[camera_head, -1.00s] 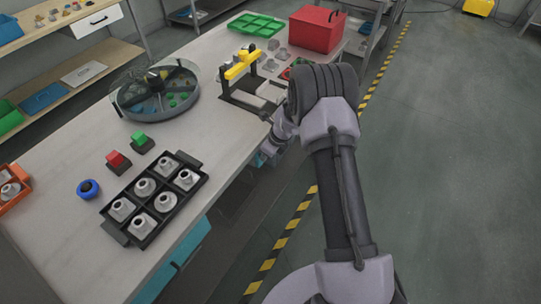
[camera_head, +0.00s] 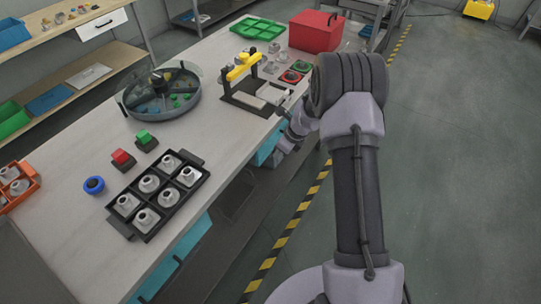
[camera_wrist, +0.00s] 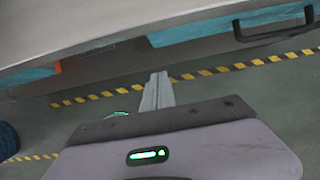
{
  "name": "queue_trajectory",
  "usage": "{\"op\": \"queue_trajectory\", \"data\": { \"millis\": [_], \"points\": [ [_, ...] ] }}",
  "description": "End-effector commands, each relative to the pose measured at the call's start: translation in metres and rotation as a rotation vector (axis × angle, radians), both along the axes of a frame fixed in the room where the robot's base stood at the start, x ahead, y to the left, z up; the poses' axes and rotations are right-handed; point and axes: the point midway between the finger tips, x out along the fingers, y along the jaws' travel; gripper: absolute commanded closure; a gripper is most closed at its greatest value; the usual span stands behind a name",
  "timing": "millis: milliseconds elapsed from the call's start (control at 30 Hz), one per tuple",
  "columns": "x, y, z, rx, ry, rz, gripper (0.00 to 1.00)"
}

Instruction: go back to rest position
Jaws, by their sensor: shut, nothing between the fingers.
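My gripper (camera_wrist: 157,92) shows in the wrist view with its two fingers shut together and nothing between them. It hangs over the floor beside the long side of the workbench, clear of the bench top. In the head view my arm reaches forward along the right side of the workbench (camera_head: 65,170). The wrist end is bent toward the bench edge, near the yellow and black stand (camera_head: 243,66). The fingertips are small and partly hidden there.
A black tray (camera_head: 193,158) of grey metal parts, a round tank (camera_head: 150,114), a red box (camera_head: 316,32) and a green tray (camera_head: 257,38) sit on the bench. A blue drawer front with a dark handle (camera_wrist: 272,32) is close. The floor (camera_head: 455,180) at right is open.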

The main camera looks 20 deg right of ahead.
Motion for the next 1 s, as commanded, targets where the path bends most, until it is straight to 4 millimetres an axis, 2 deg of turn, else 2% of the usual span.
{"op": "queue_trajectory", "data": {
  "millis": [33,133,433,467,567,600,667,700,767,800,900,1000],
  "points": [
    [-0.004,-0.003,0.016,0.0,0.0,-0.001,1.0],
    [-0.01,-0.008,0.033,0.0,0.001,0.0,1.0],
    [-0.015,-0.01,0.049,-0.005,-0.004,0.018,1.0],
    [-0.016,-0.008,0.056,-0.013,-0.014,0.042,1.0],
    [-0.026,0.012,0.111,-0.079,-0.092,0.232,1.0],
    [-0.037,0.024,0.142,-0.122,-0.138,0.351,1.0],
    [-0.064,0.045,0.187,-0.2,-0.209,0.552,1.0],
    [-0.086,0.058,0.213,-0.256,-0.255,0.687,1.0],
    [-0.125,0.076,0.246,-0.345,-0.323,0.892,1.0],
    [-0.154,0.087,0.263,-0.41,-0.367,1.028,1.0],
    [-0.227,0.106,0.286,-0.574,-0.46,1.346,1.0],
    [-0.285,0.114,0.287,-0.717,-0.52,1.594,1.0]
  ]
}}
